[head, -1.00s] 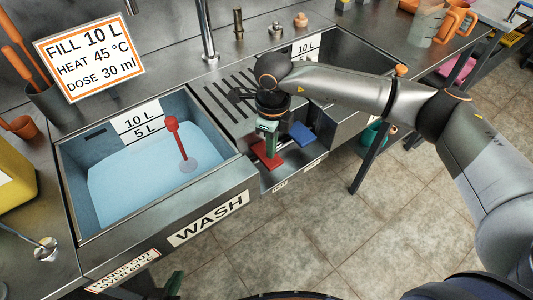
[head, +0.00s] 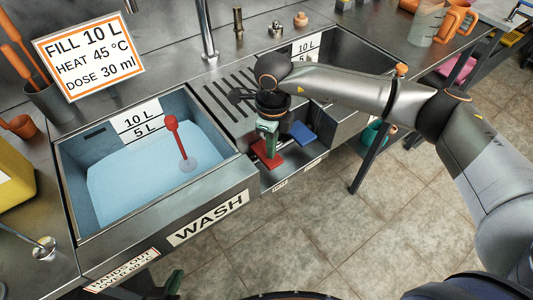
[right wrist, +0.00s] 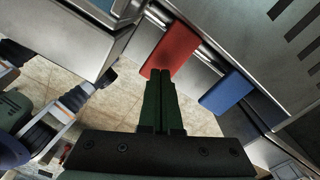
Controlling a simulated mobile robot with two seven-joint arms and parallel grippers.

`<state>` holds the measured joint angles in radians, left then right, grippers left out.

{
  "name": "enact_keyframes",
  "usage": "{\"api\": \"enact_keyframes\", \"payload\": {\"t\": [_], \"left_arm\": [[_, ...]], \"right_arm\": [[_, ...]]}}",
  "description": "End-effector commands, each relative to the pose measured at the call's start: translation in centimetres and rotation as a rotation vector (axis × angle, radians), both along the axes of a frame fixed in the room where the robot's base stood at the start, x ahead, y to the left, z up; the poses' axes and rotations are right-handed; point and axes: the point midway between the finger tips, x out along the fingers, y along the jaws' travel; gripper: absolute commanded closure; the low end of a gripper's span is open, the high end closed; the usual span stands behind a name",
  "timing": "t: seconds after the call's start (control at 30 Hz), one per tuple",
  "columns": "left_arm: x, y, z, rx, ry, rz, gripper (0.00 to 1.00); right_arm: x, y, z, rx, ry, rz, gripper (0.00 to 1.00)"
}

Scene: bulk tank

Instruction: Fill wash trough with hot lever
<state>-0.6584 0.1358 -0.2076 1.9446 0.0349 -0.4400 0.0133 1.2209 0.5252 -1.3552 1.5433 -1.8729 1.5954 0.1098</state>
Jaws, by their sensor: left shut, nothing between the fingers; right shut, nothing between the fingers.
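The wash trough (head: 215,200), labelled WASH, holds pale blue water (head: 135,185), with its surface close to the 5 L mark (head: 146,130). A red-headed probe (head: 177,140) stands in the water. The red lever (head: 272,160) and the blue lever (head: 303,133) stick out from the front between the basins. My right gripper (head: 267,143) is shut and empty at the red lever. In the right wrist view its fingertips (right wrist: 160,73) overlap the edge of the red lever (right wrist: 172,50); contact is unclear. A part of my left gripper (head: 173,284) shows at the bottom edge, shut.
A sign (head: 88,55) reads FILL 10 L, HEAT 45 °C, DOSE 30 ml. A second basin (head: 345,60) lies right of the slotted drainer (head: 222,100). A yellow container (head: 12,180) stands at the left, a jug (head: 428,25) at the top right. The tiled floor in front is clear.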

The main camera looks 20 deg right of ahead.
Motion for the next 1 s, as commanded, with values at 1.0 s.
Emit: {"api": "enact_keyframes", "payload": {"t": [1.0], "left_arm": [[-0.1,-0.1,-1.8,-0.002,0.002,0.000,1.00]], "right_arm": [[0.0,0.1,-2.1,0.002,-0.001,0.001,1.00]]}}
